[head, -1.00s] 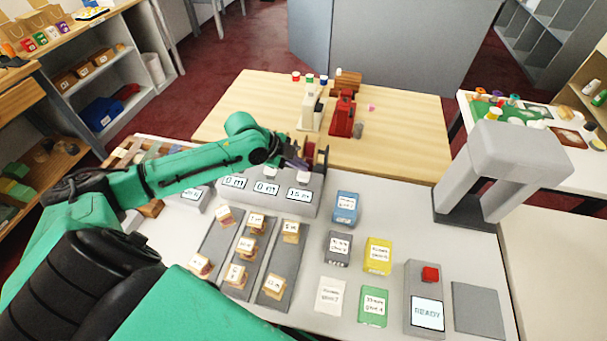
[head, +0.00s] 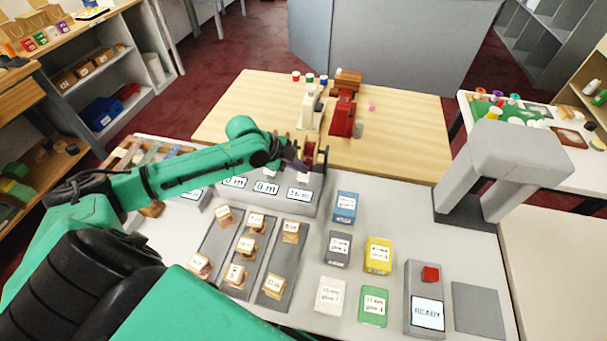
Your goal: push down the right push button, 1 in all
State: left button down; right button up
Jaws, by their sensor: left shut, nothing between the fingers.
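A grey box with three displays (head: 266,188) stands at the back of the white counter; the displays read "0 m", "0 m" and what looks like "16 m". The right push button (head: 302,175) shows as a small pale patch on its top, behind the right display. My left gripper (head: 301,167) is shut and empty, right over that button; whether it touches it I cannot tell. My left arm and gripper hide the other buttons on the box. My right gripper is not in view.
A grey box with a red button (head: 430,273) and a "READY" screen stands at the front right. A grey arch (head: 500,160) stands behind it. Several labelled blocks, such as a blue one (head: 344,207), and wooden pieces on grey strips (head: 290,262) lie in front.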

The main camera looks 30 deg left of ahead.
aim_at(300, 175)
pick_arm(q)
jog(key=shift+f+b, duration=0.35)
jog(key=shift+f, duration=0.35)
dwell(0.5)
jog(key=shift+r+p, duration=1.2)
jog(key=shift+p, duration=0.1)
notch_tip(300, 175, up, 5)
jog(key=p, duration=0.5)
jog(key=shift+r, duration=0.15)
